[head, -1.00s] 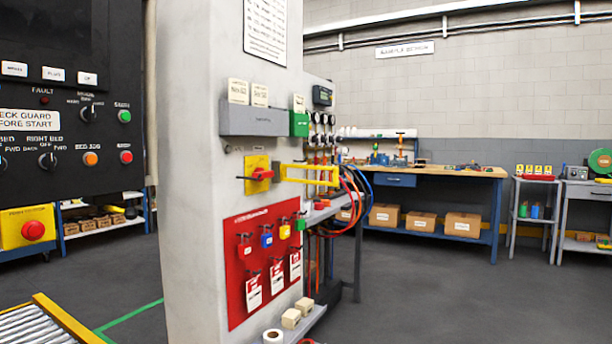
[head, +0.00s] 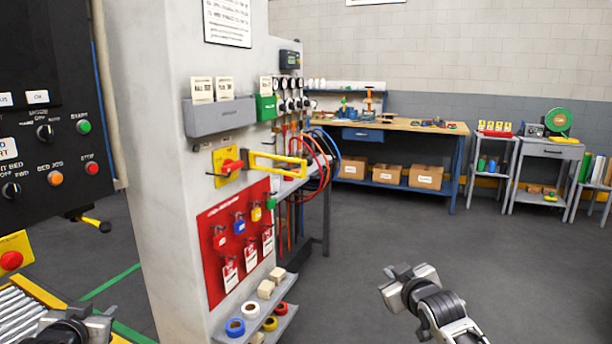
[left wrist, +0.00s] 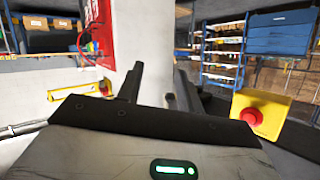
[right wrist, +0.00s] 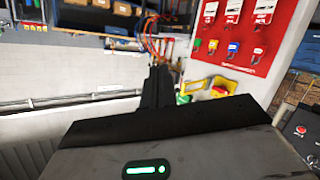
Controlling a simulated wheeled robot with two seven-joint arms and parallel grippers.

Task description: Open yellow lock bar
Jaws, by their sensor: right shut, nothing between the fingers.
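The yellow lock bar (head: 278,163) is a long loop sticking out to the right from a yellow plate (head: 226,166) with a red handle (head: 232,166), on the grey pillar. It also shows in the right wrist view (right wrist: 195,87), where the scene is upside down, and in the left wrist view (left wrist: 75,92). My right gripper (head: 393,281) is shut and empty, low and to the right of the bar, apart from it. My left gripper (head: 80,322) is at the bottom left of the head view, cut off by the edge. Its fingers are apart in the left wrist view (left wrist: 153,92).
A red board (head: 238,243) with padlocks and tags hangs below the bar. A small shelf (head: 275,325) with tape rolls juts from the pillar base. Hoses (head: 322,165) hang behind the bar. A black control panel (head: 55,120) stands left. Floor at right is clear.

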